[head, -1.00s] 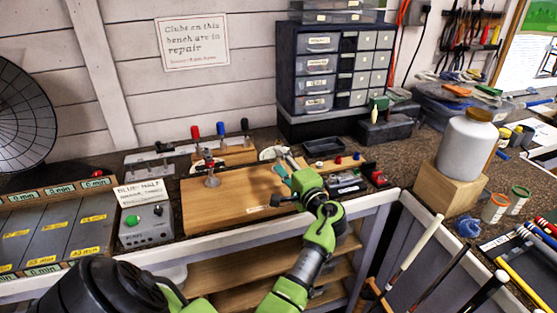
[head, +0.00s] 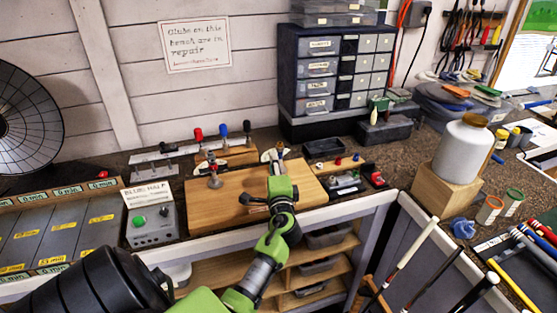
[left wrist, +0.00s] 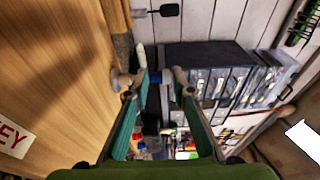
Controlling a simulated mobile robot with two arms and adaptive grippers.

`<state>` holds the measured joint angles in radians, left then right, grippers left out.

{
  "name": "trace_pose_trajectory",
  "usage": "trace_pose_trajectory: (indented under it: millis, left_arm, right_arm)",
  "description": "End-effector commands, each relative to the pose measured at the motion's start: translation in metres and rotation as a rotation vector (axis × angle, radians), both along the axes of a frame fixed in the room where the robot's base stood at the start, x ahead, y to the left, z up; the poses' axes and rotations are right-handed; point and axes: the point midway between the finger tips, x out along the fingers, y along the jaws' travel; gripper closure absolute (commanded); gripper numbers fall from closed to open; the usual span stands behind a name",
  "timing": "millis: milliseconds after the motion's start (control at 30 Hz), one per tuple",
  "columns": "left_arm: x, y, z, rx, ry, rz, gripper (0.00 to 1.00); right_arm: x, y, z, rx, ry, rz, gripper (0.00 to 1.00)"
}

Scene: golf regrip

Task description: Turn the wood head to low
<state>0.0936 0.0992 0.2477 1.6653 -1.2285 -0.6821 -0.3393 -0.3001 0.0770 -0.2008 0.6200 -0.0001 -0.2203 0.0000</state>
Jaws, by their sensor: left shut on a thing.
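My left gripper (head: 277,162) is over the back edge of the wooden board (head: 237,193) on the bench. A pale upright piece (left wrist: 142,57) shows close by. The fingers and wrist hide much of what is held. I cannot make out a club's wood head or any low marking. A metal clamp (head: 214,177) stands on the board's left part. My right gripper is not in view.
The board's middle is clear.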

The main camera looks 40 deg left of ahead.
Motion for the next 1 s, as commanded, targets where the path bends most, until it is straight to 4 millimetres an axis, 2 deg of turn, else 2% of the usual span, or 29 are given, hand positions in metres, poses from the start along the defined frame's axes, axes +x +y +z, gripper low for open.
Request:
trace_pose_trajectory:
  millis: [367,400,433,800,1000]
  left_arm:
    - [-0.002,0.003,0.002,0.002,-0.003,-0.019,1.0]
    - [-0.002,0.003,0.002,0.002,-0.003,-0.018,0.67]
    - [-0.001,0.003,0.002,0.002,-0.003,-0.018,0.6]
    - [-0.002,0.001,0.001,0.001,-0.002,-0.02,0.6]
    - [-0.019,-0.02,0.0,-0.001,-0.001,-0.022,0.6]
  right_arm:
    - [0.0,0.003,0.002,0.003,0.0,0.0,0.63]
    - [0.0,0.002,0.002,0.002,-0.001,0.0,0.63]
    - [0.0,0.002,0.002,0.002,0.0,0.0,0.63]
    - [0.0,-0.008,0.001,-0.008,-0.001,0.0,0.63]
    - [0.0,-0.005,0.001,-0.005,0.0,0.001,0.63]
